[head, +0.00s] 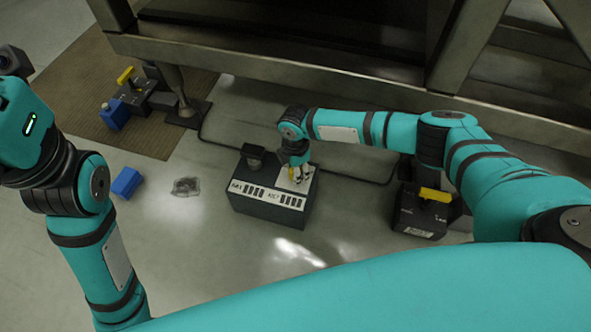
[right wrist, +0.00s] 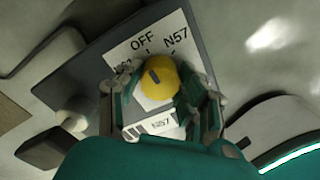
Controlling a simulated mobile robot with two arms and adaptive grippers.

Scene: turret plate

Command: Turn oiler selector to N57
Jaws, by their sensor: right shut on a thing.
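The selector box (head: 255,203) is a dark grey block on the floor at mid-picture in the head view. Its yellow round knob (right wrist: 165,88) sits on a white plate (right wrist: 135,58) printed OFF and N57. A third label left of OFF is partly covered by a finger. The knob's dark pointer mark tilts up and left, toward the OFF side and away from N57. My right gripper (right wrist: 161,90) is shut on the knob, one finger on each side. In the head view my right gripper (head: 297,174) mostly hides the knob. My left gripper (head: 12,60) is partly cut off at the left edge; its fingers are unclear.
A dark box with a yellow handle (head: 435,195) stands to the right, partly behind my right arm. A blue block (head: 126,183) lies at left. Another yellow-handled device (head: 127,75) stands on a brown mat (head: 75,85). A metal frame (head: 300,70) crosses the back.

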